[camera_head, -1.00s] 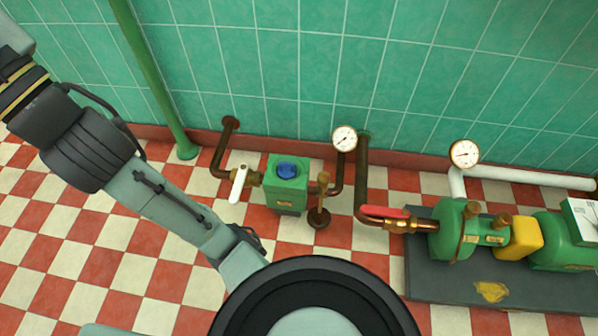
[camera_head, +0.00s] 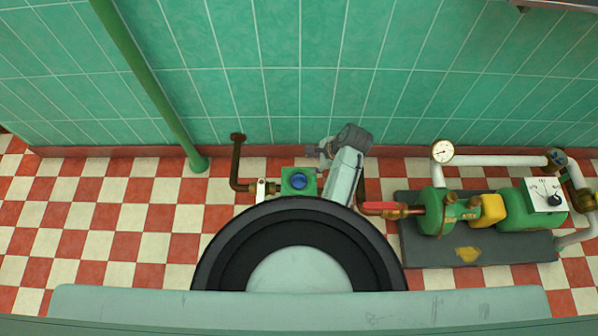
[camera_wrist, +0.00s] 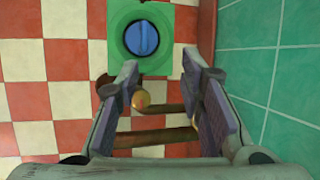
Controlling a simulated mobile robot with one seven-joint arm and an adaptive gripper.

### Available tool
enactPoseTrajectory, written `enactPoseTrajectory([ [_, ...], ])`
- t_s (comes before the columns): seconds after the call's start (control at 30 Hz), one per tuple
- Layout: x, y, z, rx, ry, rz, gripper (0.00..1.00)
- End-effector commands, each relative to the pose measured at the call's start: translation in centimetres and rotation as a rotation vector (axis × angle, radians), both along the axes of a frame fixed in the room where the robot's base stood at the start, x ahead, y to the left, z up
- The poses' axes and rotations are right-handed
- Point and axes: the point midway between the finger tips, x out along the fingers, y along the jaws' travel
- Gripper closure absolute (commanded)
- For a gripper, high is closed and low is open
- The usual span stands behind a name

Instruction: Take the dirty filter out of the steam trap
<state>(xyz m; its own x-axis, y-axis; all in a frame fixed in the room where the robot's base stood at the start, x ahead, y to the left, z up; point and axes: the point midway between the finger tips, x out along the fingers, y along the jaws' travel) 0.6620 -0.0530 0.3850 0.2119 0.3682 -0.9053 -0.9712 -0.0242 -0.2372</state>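The steam trap (camera_head: 297,190) is a green box with a round blue cap (camera_head: 299,182), low by the tiled wall. Its filter is not visible; the cap covers the top. In the wrist view the green box (camera_wrist: 115,48) and the blue cap (camera_wrist: 142,38) sit at the top centre, beyond my fingertips. My gripper (camera_wrist: 163,80) is open, its two fingers apart with nothing held between them. A brass-coloured knob (camera_wrist: 140,100) and brown pipe show in the gap, apparently below the fingers. In the head view my arm covers the area right of the trap.
A pump (camera_head: 437,212) with a red-handled valve (camera_head: 385,206) stands on a dark plinth (camera_head: 440,256) to the right. A brown pipe (camera_head: 236,165) rises left of the trap. A green pole (camera_head: 150,85) stands further left. The checkered floor at left is clear.

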Motion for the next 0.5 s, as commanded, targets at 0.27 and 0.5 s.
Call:
enactPoseTrajectory([
  [0.27,-0.8,1.0,-4.0,0.025,0.05,-0.03,0.65],
  [0.5,-0.4,1.8,-5.9,0.022,0.047,-0.029,0.65],
])
